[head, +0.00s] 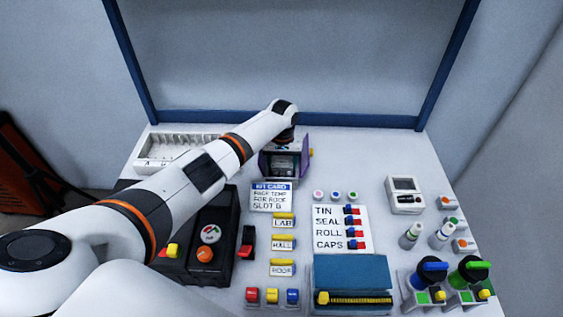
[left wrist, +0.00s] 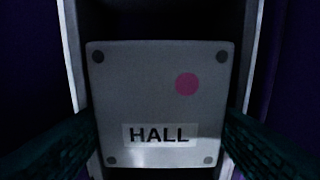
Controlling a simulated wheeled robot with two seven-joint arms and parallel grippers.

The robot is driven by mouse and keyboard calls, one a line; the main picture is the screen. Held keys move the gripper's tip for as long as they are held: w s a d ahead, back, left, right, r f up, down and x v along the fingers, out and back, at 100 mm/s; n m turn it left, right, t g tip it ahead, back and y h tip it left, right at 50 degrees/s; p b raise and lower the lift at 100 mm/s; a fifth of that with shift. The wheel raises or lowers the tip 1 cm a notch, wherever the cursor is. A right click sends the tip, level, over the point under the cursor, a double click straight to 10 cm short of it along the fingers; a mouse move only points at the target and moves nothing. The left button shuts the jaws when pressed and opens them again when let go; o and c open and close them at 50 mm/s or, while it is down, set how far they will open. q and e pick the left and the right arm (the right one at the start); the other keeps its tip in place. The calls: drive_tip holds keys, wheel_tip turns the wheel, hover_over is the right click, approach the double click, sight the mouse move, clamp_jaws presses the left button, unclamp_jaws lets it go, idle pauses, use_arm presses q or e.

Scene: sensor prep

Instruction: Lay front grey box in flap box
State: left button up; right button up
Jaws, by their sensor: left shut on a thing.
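In the left wrist view, a grey box (left wrist: 140,90) with a HALL label, a pink dot and several dark corner studs fills the middle. The dark fingers of my left gripper are on either side of it, shut on it. Pale edges and purple walls of the flap box surround it. My right gripper is not in view.
A white slotted tray (head: 147,163) is left of the flap box. A kit card (head: 271,197) stands in front of it, with HALL and other labelled tags below. A label board (head: 340,243), a blue case (head: 352,272), a meter (head: 405,195) and bottles fill the right.

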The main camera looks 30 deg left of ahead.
use_arm(q)
drive_tip(key=shift+f, duration=0.35)
idle(0.5)
